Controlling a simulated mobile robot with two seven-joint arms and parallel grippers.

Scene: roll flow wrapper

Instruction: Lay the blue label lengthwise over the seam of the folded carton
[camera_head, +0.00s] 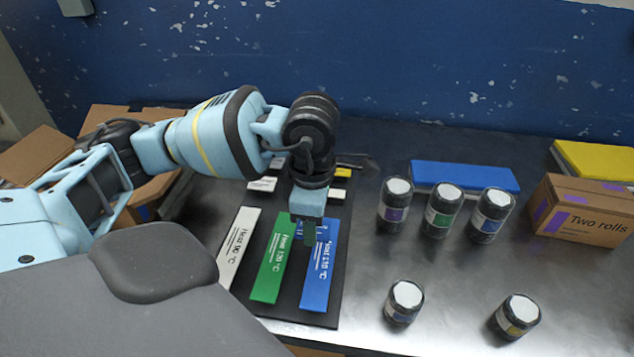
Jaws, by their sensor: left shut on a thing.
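The blue label (318,270), a long strip with white print, lies on a black board (342,220), at the right end of a row of strips. My left gripper (309,238) points down over the label's far end. It is shut on that end, and its fingers hide part of it. The label still looks flat on the board. A closed brown carton marked "Two rolls" (590,224) with purple strips stands at the right edge. I cannot tell whether it is the folded carton, and no seam shows clearly. My right gripper is not in view.
A white strip (238,248) and a green strip (273,262) lie left of the label. Several dark jars with white lids (439,210) stand on the metal table. A blue slab (465,177) and yellow slab (597,160) are behind. Open brown cardboard (160,196) is behind my left arm.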

